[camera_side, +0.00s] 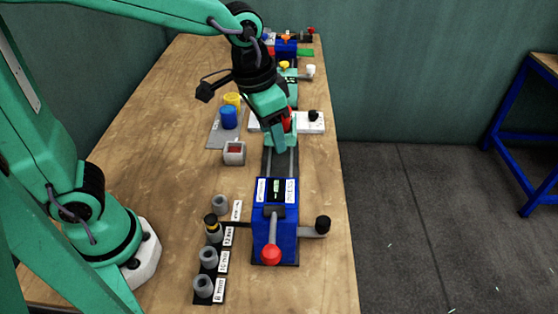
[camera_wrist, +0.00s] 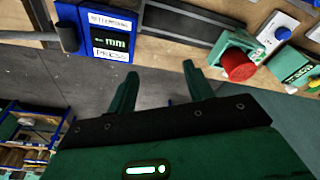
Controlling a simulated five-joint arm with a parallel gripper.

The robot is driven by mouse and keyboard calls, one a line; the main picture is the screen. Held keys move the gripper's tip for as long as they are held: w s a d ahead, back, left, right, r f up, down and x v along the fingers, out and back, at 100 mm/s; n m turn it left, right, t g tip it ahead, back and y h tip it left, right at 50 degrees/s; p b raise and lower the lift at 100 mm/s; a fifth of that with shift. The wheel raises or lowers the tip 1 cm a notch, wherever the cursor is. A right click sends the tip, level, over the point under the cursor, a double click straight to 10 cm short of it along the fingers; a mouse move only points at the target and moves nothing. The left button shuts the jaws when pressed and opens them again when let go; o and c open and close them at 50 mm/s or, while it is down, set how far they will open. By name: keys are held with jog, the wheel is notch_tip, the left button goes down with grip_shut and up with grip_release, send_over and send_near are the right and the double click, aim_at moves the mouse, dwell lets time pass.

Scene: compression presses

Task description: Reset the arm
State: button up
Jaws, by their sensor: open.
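My gripper (camera_side: 283,143) hangs over the far part of the rail (camera_side: 270,162) behind the blue press (camera_side: 287,240). In the wrist view my gripper (camera_wrist: 161,70) is open with nothing between its two green fingers. The blue press has a small display, a lever with a red ball (camera_side: 271,254) and a black knob (camera_side: 323,224) at its right. In the wrist view the press (camera_wrist: 103,30) is at upper left. A red cylindrical part (camera_wrist: 238,66) on a green block is at upper right, apart from the fingers.
Several grey cylinders (camera_side: 208,257) stand in a labelled row left of the press; one has a yellow and black top. A grey box (camera_side: 234,153) with red inside sits behind them. Blue (camera_side: 229,117) and yellow (camera_side: 233,99) cylinders stand on a grey mat. The wooden table's (camera_side: 150,160) left middle is clear.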

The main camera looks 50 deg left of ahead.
jog(key=s+a+r+n+t, duration=0.3)
jog(key=s+a, duration=0.7)
jog(key=a, duration=0.2)
jog(key=shift+s+y, duration=0.2)
jog(key=shift+y, duration=0.2)
